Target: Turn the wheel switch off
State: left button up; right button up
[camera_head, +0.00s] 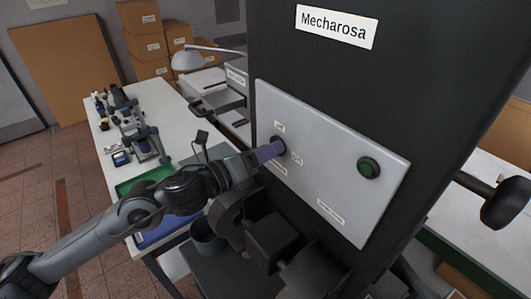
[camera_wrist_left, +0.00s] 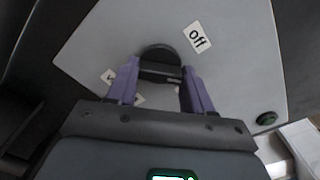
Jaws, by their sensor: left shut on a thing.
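The wheel switch (camera_wrist_left: 160,64) is a round black knob on a light grey panel (camera_head: 330,185) of the black Mecharosa machine. My left gripper (camera_head: 271,151) reaches it from the left. In the left wrist view, the purple fingers of my left gripper (camera_wrist_left: 160,85) are shut on the knob, one on each side. An "Off" label (camera_wrist_left: 197,37) sits beside the knob on the panel. Another label by the knob is partly hidden behind a finger. In the head view, the fingers cover part of the knob. My right gripper is not in view.
A green round button (camera_head: 368,168) is on the right of the panel. Black machine parts (camera_head: 270,240) stick out below the panel. A white table (camera_head: 125,165) with tools and a green tray (camera_head: 145,178) stands at the left. A black handle (camera_head: 505,203) juts out at the right.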

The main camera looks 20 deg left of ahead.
pick_arm(q)
jog(key=n+p, duration=0.2)
jog(key=n, duration=0.7)
jog(key=shift+n, duration=0.4)
dwell(0.4)
jog(key=o, duration=1)
jog(key=shift+o, duration=0.2)
jog(key=b+v, duration=0.3)
jog(key=v, duration=0.7)
jog(key=shift+s+a+b, duration=0.2)
jog(key=shift+s+b, duration=0.15)
jog(key=shift+b, duration=0.05)
